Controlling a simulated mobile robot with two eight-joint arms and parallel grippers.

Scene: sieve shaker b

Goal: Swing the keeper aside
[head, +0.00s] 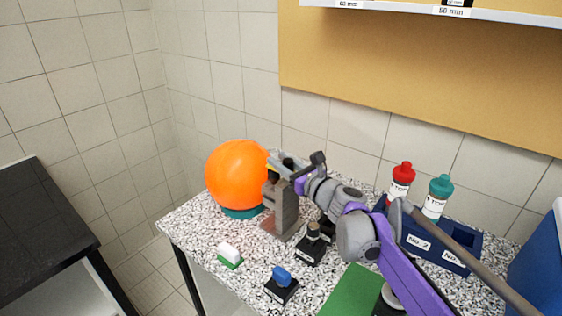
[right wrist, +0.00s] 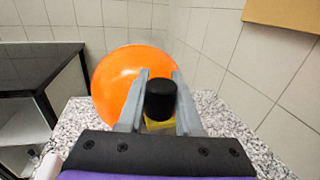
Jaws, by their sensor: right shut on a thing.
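My right gripper (head: 281,166) is at the top of a grey upright stand (head: 284,212) with a brownish base plate. In the right wrist view its two grey fingers (right wrist: 160,103) stand on either side of a black round knob (right wrist: 160,98) and are shut on it. A yellow part (right wrist: 158,125) shows just under the knob; a bit of yellow also shows by the fingertips in the head view. I take the knob and yellow part to be the keeper, but its full shape is hidden by the gripper. My left gripper is not in view.
A large orange ball (head: 236,174) on a teal base (head: 242,212) sits close left of the stand. A blue rack (head: 436,252) with bottles stands right.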

